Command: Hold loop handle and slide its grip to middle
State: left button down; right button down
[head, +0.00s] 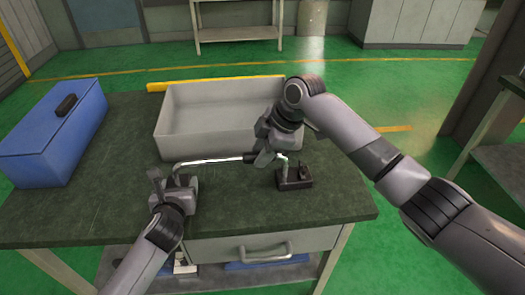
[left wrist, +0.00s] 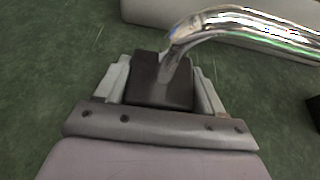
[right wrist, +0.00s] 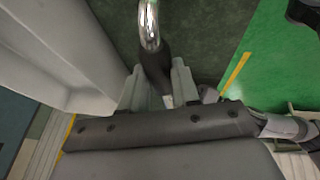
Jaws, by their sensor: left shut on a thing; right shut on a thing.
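A shiny metal loop handle (head: 215,161) stands over the table, its long bar running level from left to right. Its right end bends down into a dark block (head: 293,180) resting on the table. My left gripper (head: 176,180) is shut on a dark block (left wrist: 163,82) at the loop's left end, from which the metal (left wrist: 235,20) rises and curves. My right gripper (head: 262,153) is shut on the dark grip (right wrist: 154,65) around the bar, close to the right bend. The bare metal (right wrist: 149,25) leads away from that grip. The right arm partly hides the bar.
The dark green tabletop (head: 110,215) is clear around the loop at front and right. A large grey open bin (head: 185,125) stands just behind the loop. A blue box (head: 50,130) with a dark handle sits at the far left. A drawer (head: 220,246) is under the front edge.

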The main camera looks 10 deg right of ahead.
aim_at(235, 157)
pick_arm(q)
jog(key=shift+d, duration=0.15)
pick_arm(e)
jog(key=a, duration=0.6)
jog(key=shift+s, duration=0.1)
jog(key=c, duration=0.8)
grip_release()
jog(key=shift+a, duration=0.1)
jog(key=shift+d+r, duration=0.1)
jog(key=shift+d, duration=0.1)
jog(key=shift+d+r, duration=0.15)
jog(key=shift+r, duration=0.2)
pick_arm(q)
jog(key=shift+a, duration=0.2)
pick_arm(e)
jog(key=v, duration=1.1)
jog(key=shift+s, duration=0.1)
